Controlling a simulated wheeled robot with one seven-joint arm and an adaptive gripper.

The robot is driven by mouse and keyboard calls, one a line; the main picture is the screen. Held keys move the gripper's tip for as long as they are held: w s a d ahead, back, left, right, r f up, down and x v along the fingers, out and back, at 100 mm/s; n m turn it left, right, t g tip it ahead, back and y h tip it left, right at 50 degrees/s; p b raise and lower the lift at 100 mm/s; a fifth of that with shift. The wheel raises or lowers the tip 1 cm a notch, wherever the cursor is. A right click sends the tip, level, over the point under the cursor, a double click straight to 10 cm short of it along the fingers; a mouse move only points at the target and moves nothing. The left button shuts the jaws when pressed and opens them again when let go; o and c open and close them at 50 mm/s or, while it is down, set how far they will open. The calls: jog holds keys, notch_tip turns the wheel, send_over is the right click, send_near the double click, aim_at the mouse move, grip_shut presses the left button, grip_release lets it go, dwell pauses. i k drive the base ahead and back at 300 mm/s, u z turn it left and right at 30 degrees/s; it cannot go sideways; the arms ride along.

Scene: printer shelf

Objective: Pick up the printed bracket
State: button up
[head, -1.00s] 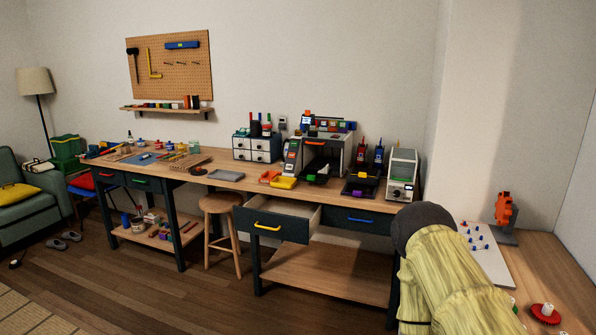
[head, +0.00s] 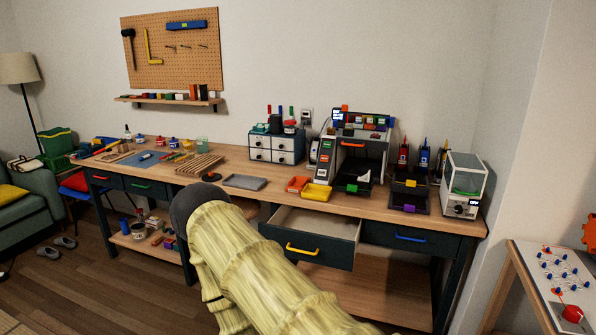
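A printer-like machine (head: 377,158) stands on the right half of the workbench, with an orange strip at its front and a dark tray (head: 352,190) before it. A small whitish piece (head: 364,176) shows at this tray. I cannot tell whether it is the printed bracket; no bracket is clear at this size. My arm, in a yellow-green ribbed cover with a dark rounded end, crosses the lower middle of the head view, in front of the workbench. My gripper's fingers do not show.
The workbench (head: 232,160) has an open drawer (head: 315,225) with a yellow handle, jutting toward me. An orange bin (head: 298,184), a yellow bin (head: 316,192) and a grey tray (head: 245,182) lie on top. A glass-sided box (head: 464,182) stands at its right end. A side table (head: 540,300) is at right.

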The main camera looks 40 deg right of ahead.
aim_at(365, 178)
jog(key=z, duration=0.05)
jog(key=i, duration=1.25)
jog(key=z, duration=1.2)
jog(key=i, duration=0.75)
jog(key=z, duration=0.8)
